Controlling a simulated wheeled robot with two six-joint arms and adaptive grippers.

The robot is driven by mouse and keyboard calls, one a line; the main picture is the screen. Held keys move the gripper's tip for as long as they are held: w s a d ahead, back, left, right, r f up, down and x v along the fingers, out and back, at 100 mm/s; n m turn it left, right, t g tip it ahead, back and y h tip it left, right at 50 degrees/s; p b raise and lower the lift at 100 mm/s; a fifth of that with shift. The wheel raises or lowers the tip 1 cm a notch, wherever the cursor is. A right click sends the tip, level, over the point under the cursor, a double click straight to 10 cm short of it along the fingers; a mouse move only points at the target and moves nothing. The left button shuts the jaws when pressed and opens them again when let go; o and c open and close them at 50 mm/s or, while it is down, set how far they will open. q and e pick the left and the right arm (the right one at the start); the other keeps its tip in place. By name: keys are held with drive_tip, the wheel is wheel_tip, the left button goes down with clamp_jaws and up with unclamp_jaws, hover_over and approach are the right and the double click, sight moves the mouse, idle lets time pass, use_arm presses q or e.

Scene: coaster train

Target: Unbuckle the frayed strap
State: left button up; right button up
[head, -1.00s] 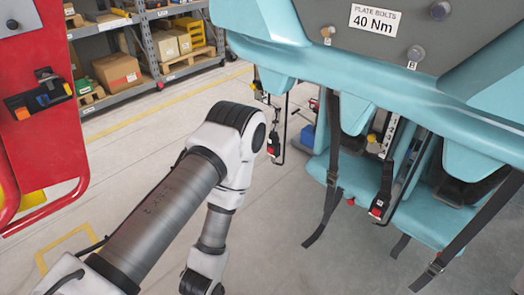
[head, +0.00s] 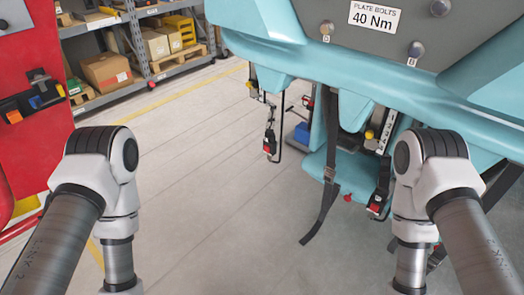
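A black strap (head: 326,190) hangs from the teal coaster car (head: 330,60) in the head view, its loose end above the floor. A buckle with a red button (head: 377,203) hangs to its right, partly beside my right arm. Another red-marked buckle (head: 269,143) hangs further left near a thin black frame. A further strap at the right is mostly hidden behind my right arm. I cannot tell which strap is frayed. Both forearms come in from the lower sides and bend downward; both grippers are below the picture edge.
A red cabinet (head: 30,120) with small tools stands at the left. Shelves with boxes (head: 107,70) stand at the back left. A blue box (head: 303,134) sits behind the straps. The floor between my arms is clear.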

idle(0.4)
clamp_jaws()
idle(1.1)
